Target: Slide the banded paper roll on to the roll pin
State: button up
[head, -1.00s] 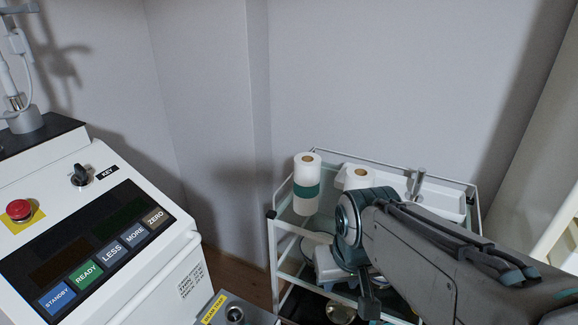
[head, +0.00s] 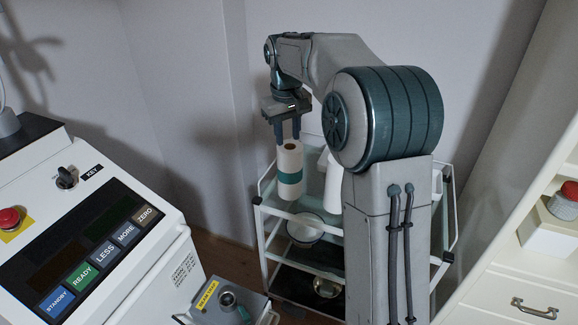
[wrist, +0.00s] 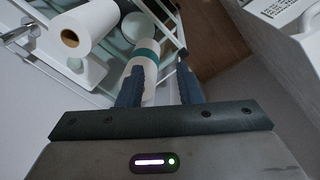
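The banded paper roll (head: 290,170), white with a teal band, stands upright at the left end of the cart's top. It also shows in the wrist view (wrist: 143,62). My gripper (head: 288,136) points down just above the roll's top in the head view. In the wrist view my gripper (wrist: 158,84) is open, with the roll nearer the left finger and a gap by the right one. I cannot tell whether a finger touches it. A metal post, seemingly the roll pin (wrist: 22,33), stands at the white tray (wrist: 88,72). My arm hides it in the head view.
The cart (head: 262,215) has a raised rail and lower shelves with a bowl (head: 304,228). A control console (head: 95,245) stands left and a drawer cabinet (head: 515,270) right.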

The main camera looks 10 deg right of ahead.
jog(key=w+f+p, duration=0.1)
jog(key=w+p, duration=0.1)
jog(key=w, duration=0.5)
jog(key=n+g+p, duration=0.1)
send_over(283, 149)
jog(key=shift+y, duration=0.3)
notch_tip(283, 149, down, 4)
jog(key=shift+d, duration=0.15)
notch_tip(283, 149, down, 8)
jog(key=shift+f+p, duration=0.2)
jog(key=shift+p, duration=0.15)
jog(key=shift+a+f+p, duration=0.2)
jog(key=shift+f+p, duration=0.75)
jog(key=shift+f, duration=1.75)
grip_shut()
